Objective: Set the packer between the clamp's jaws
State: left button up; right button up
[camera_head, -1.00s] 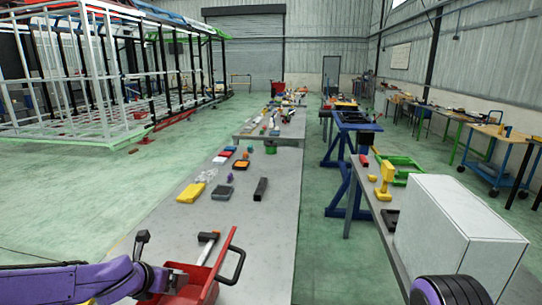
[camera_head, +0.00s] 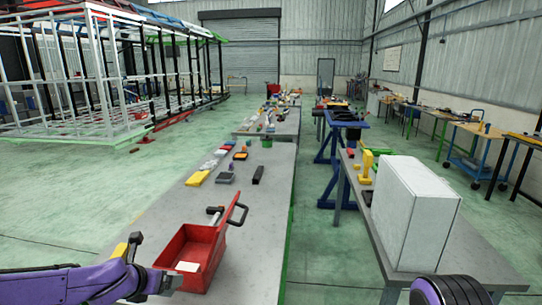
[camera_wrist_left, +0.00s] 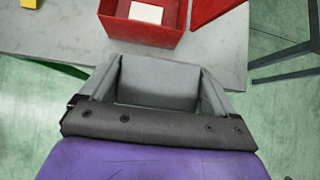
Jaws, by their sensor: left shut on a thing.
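My left gripper (camera_wrist_left: 157,88) is shut on a plain grey block (camera_wrist_left: 158,82), likely the packer, which fills the space between its two fingers. In the head view my left gripper (camera_head: 165,282) is at the lower left, in front of the open red box, and the block cannot be made out there. I cannot pick out the clamp for certain. A dark upright piece (camera_head: 135,240) beside a yellow part (camera_head: 120,250) shows behind my left arm, partly hidden by it. My right gripper is out of view.
The open red box (camera_head: 205,235) has a white card inside and stands near the table's (camera_head: 262,225) front. A hammer lies behind it. Yellow, grey and black items (camera_head: 258,174) lie farther back. A large white box (camera_head: 410,215) stands on the right bench. Free tabletop lies right of the red box.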

pick_arm(q)
jog(key=shift+s+a+r+n, duration=0.2)
jog(key=shift+s+r+n, duration=0.05)
jog(key=shift+n, duration=0.05)
jog(key=shift+f+y, duration=0.25)
jog(key=shift+y, duration=0.05)
jog(key=shift+w+d+f+n+y+b, duration=0.1)
jog(key=shift+d+f+n+y+b, duration=0.15)
jog(key=shift+f, duration=0.2)
jog(key=shift+d+f+n+y+b, duration=0.1)
jog(key=shift+d+f+n+y, duration=0.1)
jog(key=shift+f+n, duration=0.2)
jog(key=s+d+f+b, duration=0.4)
jog(key=f+b, duration=0.2)
jog(key=s+d+f+b, duration=0.3)
jog(key=s+f+b, duration=0.1)
jog(key=f+b, duration=0.2)
jog(key=shift+s+d+f, duration=0.15)
jog(key=shift+d+f, duration=0.25)
jog(key=shift+f, duration=0.25)
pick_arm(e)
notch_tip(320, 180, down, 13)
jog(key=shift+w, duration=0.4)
pick_arm(q)
jog(key=shift+m+h, duration=0.25)
